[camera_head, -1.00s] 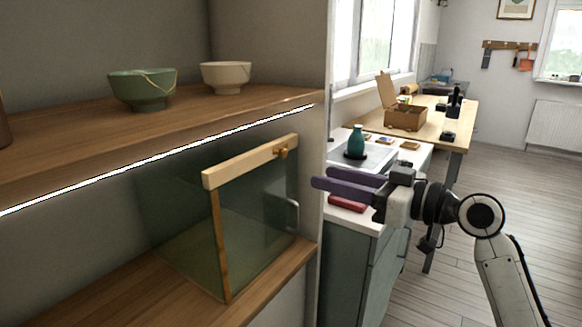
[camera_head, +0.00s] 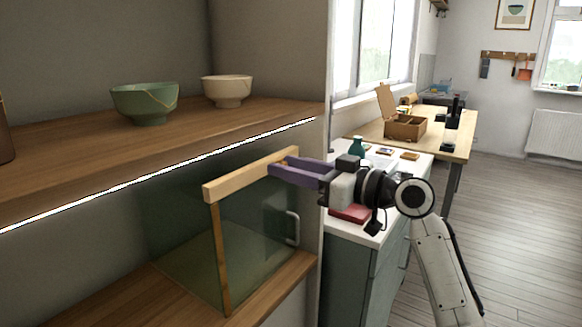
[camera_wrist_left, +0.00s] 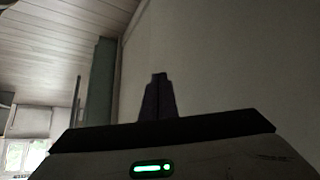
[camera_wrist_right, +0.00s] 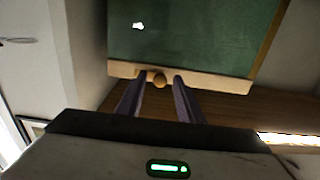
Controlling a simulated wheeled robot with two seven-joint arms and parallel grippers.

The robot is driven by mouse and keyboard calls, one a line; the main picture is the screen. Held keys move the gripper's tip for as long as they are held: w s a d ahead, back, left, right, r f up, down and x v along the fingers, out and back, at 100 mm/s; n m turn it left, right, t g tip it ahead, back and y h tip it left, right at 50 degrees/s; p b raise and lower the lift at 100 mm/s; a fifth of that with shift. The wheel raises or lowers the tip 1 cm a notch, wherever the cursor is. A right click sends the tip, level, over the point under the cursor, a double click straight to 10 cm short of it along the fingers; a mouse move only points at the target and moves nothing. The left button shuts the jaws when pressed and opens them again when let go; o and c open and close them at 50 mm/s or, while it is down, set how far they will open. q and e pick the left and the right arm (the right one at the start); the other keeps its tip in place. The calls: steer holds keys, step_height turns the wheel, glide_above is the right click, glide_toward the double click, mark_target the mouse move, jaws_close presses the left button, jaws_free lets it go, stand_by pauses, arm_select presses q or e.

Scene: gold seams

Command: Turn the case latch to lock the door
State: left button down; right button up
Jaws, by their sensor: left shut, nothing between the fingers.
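The glass case (camera_head: 218,255) stands on the lower wooden shelf, with a pale wooden top rail (camera_head: 235,180) and a metal handle (camera_head: 294,229) on its glass door. The small round brass latch (camera_wrist_right: 159,80) sits on the rail. In the right wrist view it lies between the two purple fingertips of my right gripper (camera_wrist_right: 158,82), which are apart, one on each side. In the head view my right gripper (camera_head: 275,168) reaches the rail's right end and mostly hides the latch. My left gripper (camera_wrist_left: 158,90) shows only in its own wrist view, fingers together and empty, before a plain wall.
A green bowl (camera_head: 145,103) and a cream bowl (camera_head: 227,91) with gold seams stand on the upper shelf (camera_head: 200,128), above the case. A cabinet with a white top holds a teal vase (camera_head: 357,147) and a red item (camera_head: 350,213) right of the case.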

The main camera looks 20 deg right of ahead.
steer(key=shift+c, duration=0.6)
jaws_close()
